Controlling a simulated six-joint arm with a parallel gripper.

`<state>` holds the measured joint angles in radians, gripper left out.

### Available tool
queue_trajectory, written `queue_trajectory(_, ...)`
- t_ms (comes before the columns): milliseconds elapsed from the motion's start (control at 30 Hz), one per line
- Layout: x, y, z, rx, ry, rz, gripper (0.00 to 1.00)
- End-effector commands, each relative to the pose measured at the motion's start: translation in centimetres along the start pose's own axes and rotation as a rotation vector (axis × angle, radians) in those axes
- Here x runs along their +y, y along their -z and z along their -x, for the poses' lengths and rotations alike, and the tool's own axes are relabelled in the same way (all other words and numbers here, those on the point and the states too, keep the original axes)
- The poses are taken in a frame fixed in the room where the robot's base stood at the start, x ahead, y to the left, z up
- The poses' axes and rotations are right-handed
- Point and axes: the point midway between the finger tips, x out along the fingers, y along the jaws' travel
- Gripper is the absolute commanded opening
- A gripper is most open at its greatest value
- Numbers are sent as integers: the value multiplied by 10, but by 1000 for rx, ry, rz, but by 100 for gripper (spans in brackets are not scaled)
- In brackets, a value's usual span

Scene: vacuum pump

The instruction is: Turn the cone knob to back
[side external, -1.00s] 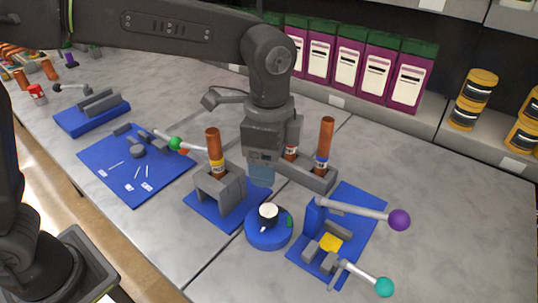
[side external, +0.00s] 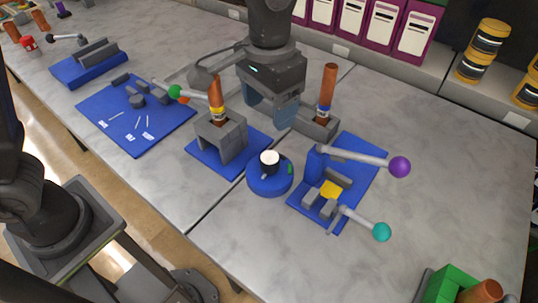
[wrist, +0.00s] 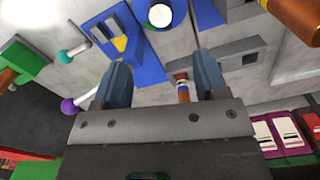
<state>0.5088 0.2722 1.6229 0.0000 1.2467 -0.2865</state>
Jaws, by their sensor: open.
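The knob (side external: 269,160) has a white round top and sits on a round blue base (side external: 270,184) with a green mark on its right. In the wrist view the white top (wrist: 160,15) shows at the top edge, beyond the fingertips. My gripper (side external: 271,113) is open, fingers pointing down, above and behind the knob and apart from it. In the wrist view the gap between its fingers (wrist: 161,75) holds no knob; a brown handle with white and blue bands (wrist: 183,88) shows in the background there.
A brown handle (side external: 216,93) in a grey block stands left of my gripper, another (side external: 328,90) to its right. Levers with purple (side external: 400,167) and teal (side external: 382,231) balls are right of the knob. Bare grey table lies in front.

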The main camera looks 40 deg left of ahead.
Motion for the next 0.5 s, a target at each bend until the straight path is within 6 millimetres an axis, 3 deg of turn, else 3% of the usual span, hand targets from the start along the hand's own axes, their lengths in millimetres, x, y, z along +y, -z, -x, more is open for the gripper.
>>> queue_trajectory(267,0,0,-16,-4,1,80,67)
queue_trajectory(500,0,-1,-62,-5,2,78,67)
